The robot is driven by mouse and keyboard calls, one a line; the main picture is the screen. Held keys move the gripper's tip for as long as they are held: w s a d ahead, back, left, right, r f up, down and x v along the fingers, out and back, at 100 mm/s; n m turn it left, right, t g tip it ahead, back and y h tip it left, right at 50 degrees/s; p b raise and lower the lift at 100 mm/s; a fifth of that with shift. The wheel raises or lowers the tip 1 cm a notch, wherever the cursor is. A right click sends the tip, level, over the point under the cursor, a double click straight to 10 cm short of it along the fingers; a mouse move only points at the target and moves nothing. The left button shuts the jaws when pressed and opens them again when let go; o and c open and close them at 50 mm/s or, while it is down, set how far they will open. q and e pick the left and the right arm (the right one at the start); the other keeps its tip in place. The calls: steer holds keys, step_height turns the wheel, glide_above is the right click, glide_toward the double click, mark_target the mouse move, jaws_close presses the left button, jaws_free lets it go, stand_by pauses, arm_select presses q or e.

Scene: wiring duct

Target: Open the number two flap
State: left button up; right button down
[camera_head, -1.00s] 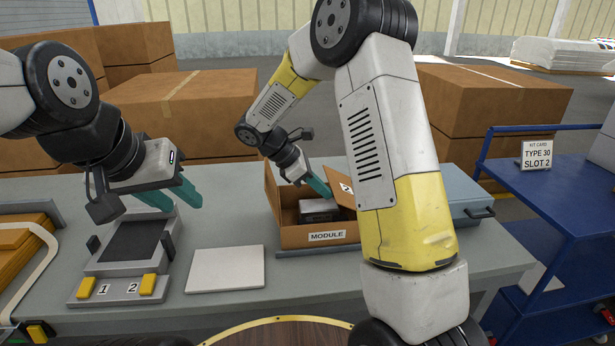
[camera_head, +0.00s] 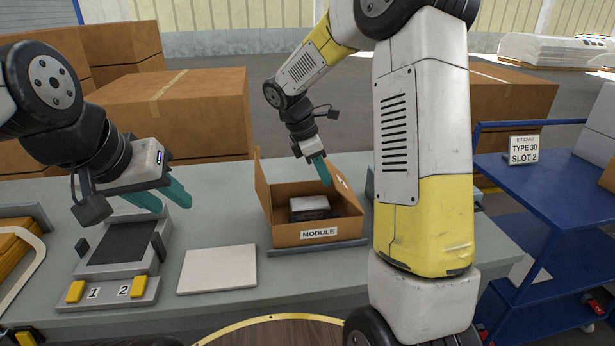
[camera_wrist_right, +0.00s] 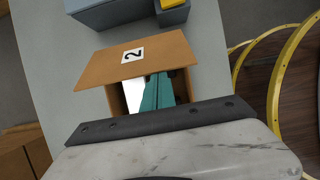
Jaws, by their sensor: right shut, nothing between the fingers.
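The cardboard box labelled MODULE (camera_head: 290,239) stands on the bench with a dark-topped module (camera_head: 309,208) inside. The number two flap (camera_head: 347,194) is at its right side, raised and tilted and seen at a steep angle. In the right wrist view the flap (camera_wrist_right: 165,58) shows its "2" label clearly. My right gripper (camera_head: 324,178) is shut and empty, its teal fingers pointing down at the box opening beside the flap. In the wrist view its fingers (camera_wrist_right: 157,92) overlap the flap's edge; contact is unclear. My left gripper (camera_head: 164,200) is open and empty above the bench.
A fixture with buttons 1 and 2 (camera_head: 108,291) stands below my left gripper. A white plate (camera_head: 218,269) lies between it and the box. A grey-blue case (camera_wrist_right: 125,10) sits beyond the flap. A blue cart (camera_head: 545,200) with a kit card (camera_head: 523,150) stands at right.

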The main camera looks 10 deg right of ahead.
steer(key=d+r+y, duration=0.4)
steer(key=d+y, duration=0.5)
steer(key=d, duration=0.3)
steer(key=shift+f, duration=0.1)
stand_by(0.6)
